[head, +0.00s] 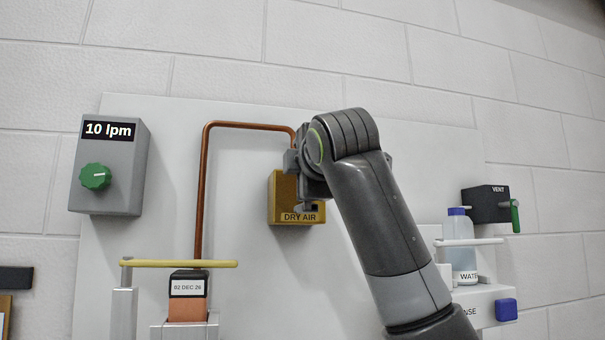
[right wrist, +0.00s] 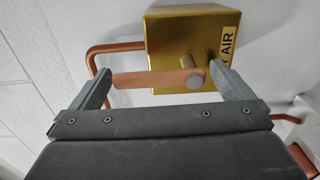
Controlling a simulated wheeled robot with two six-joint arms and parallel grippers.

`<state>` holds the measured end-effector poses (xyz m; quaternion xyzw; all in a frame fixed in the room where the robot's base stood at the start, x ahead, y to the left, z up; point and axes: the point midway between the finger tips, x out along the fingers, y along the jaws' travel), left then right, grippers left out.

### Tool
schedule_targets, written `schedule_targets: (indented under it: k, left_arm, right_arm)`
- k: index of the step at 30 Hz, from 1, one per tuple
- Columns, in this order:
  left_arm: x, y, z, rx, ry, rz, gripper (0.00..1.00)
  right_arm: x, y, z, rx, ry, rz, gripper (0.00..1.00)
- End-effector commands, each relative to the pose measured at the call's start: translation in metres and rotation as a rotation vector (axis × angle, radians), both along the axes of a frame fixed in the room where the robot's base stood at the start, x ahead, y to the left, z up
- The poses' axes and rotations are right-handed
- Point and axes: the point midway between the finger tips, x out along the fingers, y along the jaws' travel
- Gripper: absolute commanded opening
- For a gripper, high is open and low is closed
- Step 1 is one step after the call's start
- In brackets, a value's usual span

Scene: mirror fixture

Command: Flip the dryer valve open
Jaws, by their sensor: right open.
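The dryer valve is a gold box (head: 285,195) labelled DRY AIR, mounted on the pale panel below the end of a copper pipe. My right gripper (head: 302,180) is in front of it and hides much of its face and the lever. In the right wrist view the gold box (right wrist: 175,28) carries a flat copper-coloured lever (right wrist: 143,80), pivoted at a round grey hub. The lever lies across the picture, its free end to the left. My right gripper (right wrist: 162,72) is open, its fingers at either end of the lever; contact cannot be told. My left gripper is out of view.
A grey box (head: 122,180) with a green knob and a 10 lpm display is on the left. A yellow bar (head: 180,264) crosses at lower left. A water bottle (head: 462,250) and a VENT box (head: 484,204) with green handle are on the right.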

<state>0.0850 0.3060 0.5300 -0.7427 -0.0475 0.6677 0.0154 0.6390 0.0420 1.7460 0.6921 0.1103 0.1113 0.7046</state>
Motion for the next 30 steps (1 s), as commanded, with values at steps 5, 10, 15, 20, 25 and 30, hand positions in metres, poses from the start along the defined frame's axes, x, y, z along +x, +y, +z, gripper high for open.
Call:
schedule_targets:
  k: [5, 10, 15, 20, 25, 30]
  left_arm:
    - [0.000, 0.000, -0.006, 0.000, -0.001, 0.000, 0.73]
    - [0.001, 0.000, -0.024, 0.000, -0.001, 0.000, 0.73]
    - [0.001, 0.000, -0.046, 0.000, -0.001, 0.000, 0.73]
    - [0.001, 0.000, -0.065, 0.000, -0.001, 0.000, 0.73]
    - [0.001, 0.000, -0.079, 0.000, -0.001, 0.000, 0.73]
    - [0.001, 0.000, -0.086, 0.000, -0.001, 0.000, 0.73]
  right_arm:
    - [-0.006, -0.002, -0.001, 0.002, -0.003, 0.000, 1.00]
    - [-0.030, -0.010, -0.004, 0.003, -0.005, 0.000, 1.00]
    - [-0.068, -0.022, -0.005, 0.001, -0.007, 0.000, 1.00]
    - [-0.106, -0.034, -0.004, 0.002, -0.007, 0.000, 1.00]
    - [-0.139, -0.044, -0.003, 0.000, -0.004, 0.000, 1.00]
    - [-0.159, -0.051, -0.001, -0.001, -0.001, 0.000, 1.00]
